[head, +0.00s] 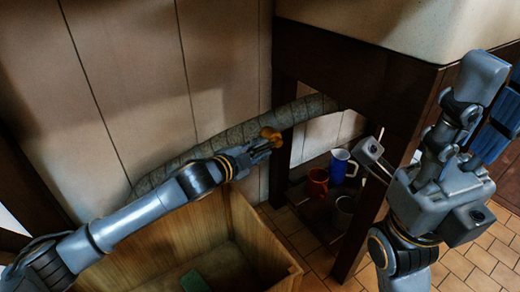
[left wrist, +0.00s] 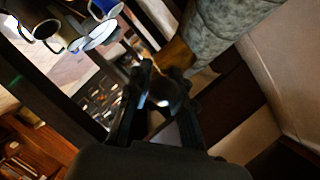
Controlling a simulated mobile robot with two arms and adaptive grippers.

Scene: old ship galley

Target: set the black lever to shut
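A brass fitting (head: 270,133) sits on a thick grey wrapped pipe (head: 230,134) along the wall. In the left wrist view the fitting (left wrist: 177,57) shows just beyond my fingertips. A dark, shiny rounded piece (left wrist: 165,91) lies between the fingers; it may be part of the black lever, but I cannot make out the lever's full shape or setting. My left gripper (head: 264,148) is at the fitting, its fingers apart on either side of the dark piece; whether they press on it is unclear. My right gripper (head: 412,145) is spread open and empty, away from the pipe.
A wooden crate (head: 245,238) stands open below my left arm, with a green item (head: 194,281) inside. A dark wooden stand (head: 366,222) carries a pale basin (head: 405,28). Its low shelf holds a blue jug (head: 341,166), an orange mug (head: 317,181) and a grey mug (head: 345,205).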

